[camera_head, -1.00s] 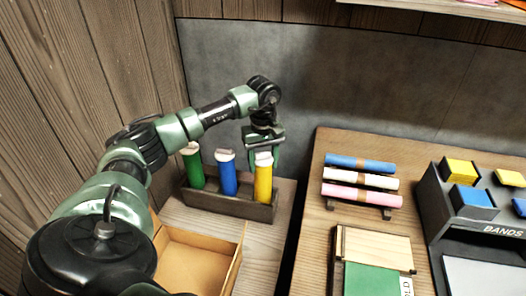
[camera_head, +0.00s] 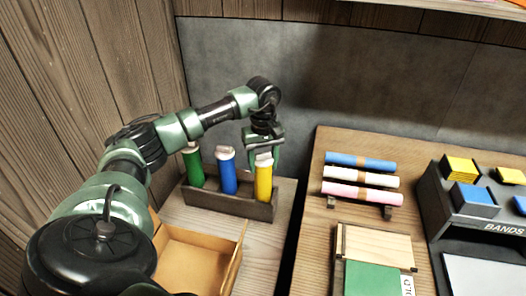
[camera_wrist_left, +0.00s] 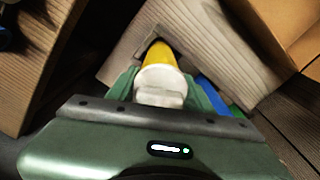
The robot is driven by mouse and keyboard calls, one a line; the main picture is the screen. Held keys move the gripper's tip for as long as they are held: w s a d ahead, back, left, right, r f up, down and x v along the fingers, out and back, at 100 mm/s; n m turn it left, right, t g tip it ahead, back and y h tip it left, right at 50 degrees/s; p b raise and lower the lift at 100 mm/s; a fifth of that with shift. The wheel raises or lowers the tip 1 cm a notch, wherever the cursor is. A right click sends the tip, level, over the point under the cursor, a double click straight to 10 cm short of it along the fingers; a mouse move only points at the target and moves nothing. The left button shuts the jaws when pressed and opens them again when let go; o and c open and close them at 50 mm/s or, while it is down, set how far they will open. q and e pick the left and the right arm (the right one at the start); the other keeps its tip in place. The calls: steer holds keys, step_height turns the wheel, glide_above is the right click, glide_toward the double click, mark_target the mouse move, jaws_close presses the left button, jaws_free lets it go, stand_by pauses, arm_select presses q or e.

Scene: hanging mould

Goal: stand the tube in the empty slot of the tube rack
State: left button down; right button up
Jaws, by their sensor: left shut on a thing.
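The yellow tube (camera_head: 263,183) stands upright in the right end of the dark tube rack (camera_head: 232,206), with its lower part inside the rack. My left gripper (camera_head: 264,158) is shut on the yellow tube near its white cap. In the left wrist view the yellow tube (camera_wrist_left: 162,60) is between the fingers of my left gripper (camera_wrist_left: 165,85), with its lower end in the rack (camera_wrist_left: 215,45). A blue tube (camera_head: 227,176) and a green tube (camera_head: 194,169) stand in the rack to its left. My right gripper is not in view.
An open cardboard box (camera_head: 195,262) lies in front of the rack. To the right, a wooden table holds rolled sheets (camera_head: 360,180) on a stand, a green pad (camera_head: 375,279) and a dark bands organiser (camera_head: 470,215). A grey wall panel (camera_head: 330,75) is behind.

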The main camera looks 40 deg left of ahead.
mark_target(263, 153)
arm_select(q)
steer(key=shift+s+f, duration=0.15)
steer(key=shift+f, duration=0.15)
steer(key=c, duration=0.6)
jaws_free()
steer(key=shift+o, duration=0.4)
steer(key=shift+f, duration=0.1)
step_height(263, 153, up, 8)
